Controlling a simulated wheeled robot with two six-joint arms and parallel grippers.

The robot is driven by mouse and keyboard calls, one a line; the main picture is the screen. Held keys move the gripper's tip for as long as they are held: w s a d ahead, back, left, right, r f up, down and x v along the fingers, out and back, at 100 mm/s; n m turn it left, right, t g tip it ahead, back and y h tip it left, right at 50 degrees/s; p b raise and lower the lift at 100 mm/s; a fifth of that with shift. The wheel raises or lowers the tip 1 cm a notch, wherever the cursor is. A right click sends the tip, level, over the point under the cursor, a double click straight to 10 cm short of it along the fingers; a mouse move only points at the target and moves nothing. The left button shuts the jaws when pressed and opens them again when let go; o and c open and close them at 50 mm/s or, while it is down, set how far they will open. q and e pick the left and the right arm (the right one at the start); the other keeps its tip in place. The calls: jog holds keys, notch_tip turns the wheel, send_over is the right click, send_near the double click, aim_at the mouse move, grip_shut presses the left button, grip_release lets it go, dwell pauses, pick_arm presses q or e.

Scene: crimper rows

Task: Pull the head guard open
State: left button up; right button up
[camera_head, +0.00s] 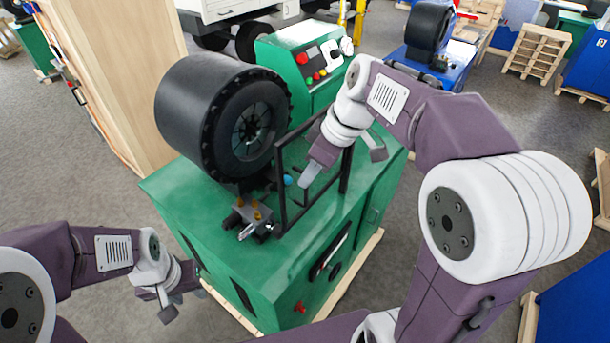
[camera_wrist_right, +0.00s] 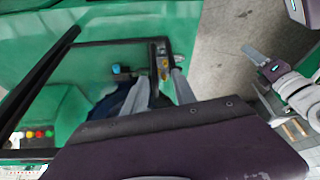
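The head guard (camera_head: 284,190) is a black bar frame standing upright on the green crimper, beside the big black crimping head (camera_head: 225,115). My right gripper (camera_head: 309,175) reaches in at the guard from the right. In the right wrist view its two grey fingers (camera_wrist_right: 160,85) are apart, with a dark post of the guard (camera_wrist_right: 153,58) near the gap between the tips. I cannot tell whether they touch it. My left gripper (camera_head: 167,306) hangs low at the left, clear of the machine; its finger gap is unclear.
The green cabinet (camera_head: 215,225) bears a small metal fixture with brass knobs (camera_head: 252,216) near the guard's foot. A control panel with buttons (camera_head: 312,65) stands behind. A tall wooden crate (camera_head: 120,75) is at the left. Grey floor (camera_head: 105,200) is free in front of the crate.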

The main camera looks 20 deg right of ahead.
jog(key=p, duration=0.1)
send_over(306, 204)
jog(key=w, duration=0.1)
notch_tip(306, 204, down, 5)
jog(key=shift+s+a+f, duration=0.1)
jog(key=shift+s, duration=0.15)
jog(key=c, duration=0.4)
grip_shut()
jog(key=shift+w+d, duration=0.1)
jog(key=shift+d, duration=0.15)
jog(key=shift+f, duration=0.1)
